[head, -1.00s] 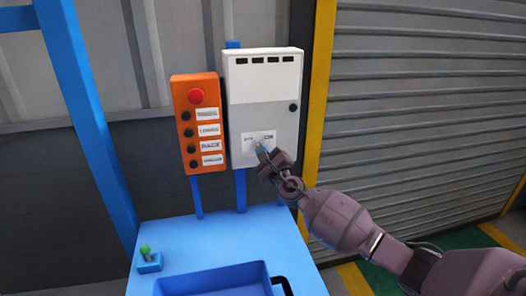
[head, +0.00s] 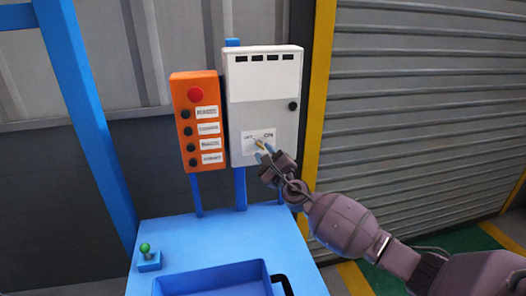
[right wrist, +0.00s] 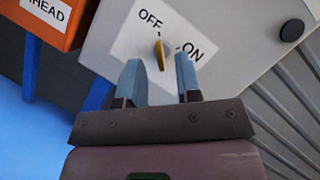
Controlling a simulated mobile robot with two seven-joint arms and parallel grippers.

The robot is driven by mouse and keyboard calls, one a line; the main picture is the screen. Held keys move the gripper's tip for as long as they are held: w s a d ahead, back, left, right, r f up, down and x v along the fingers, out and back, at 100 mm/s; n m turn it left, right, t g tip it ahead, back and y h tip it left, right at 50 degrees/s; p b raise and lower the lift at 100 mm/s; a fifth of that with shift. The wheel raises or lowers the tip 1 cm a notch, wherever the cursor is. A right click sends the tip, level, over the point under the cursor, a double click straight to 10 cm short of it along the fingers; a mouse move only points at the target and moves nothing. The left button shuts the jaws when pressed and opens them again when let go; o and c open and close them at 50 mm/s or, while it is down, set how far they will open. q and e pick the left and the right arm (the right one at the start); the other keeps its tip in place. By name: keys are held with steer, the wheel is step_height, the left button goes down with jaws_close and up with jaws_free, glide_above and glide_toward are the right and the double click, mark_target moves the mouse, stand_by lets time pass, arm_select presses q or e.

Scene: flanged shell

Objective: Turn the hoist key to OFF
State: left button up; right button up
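The hoist key (right wrist: 161,50) is a small yellow knob on a white label plate on the grey control box (head: 263,95). In the right wrist view its upper end points up toward the word OFF, with ON to its right. The key also shows in the head view (head: 260,142), small. My right gripper (right wrist: 159,65) is open, with its two blue fingertips on either side of and just short of the key, apparently not touching it. It also shows in the head view (head: 264,153) below the key. My left gripper is out of view.
An orange button box (head: 197,120) with a red button hangs left of the grey box. A blue table (head: 215,232) with a blue tray (head: 212,280) and a green-topped lever (head: 146,254) stands below. A ribbed shutter (head: 420,120) is at right.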

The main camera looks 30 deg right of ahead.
steer(key=v, duration=0.9)
steer(key=shift+b, duration=0.4)
steer(key=shift+s, duration=0.1)
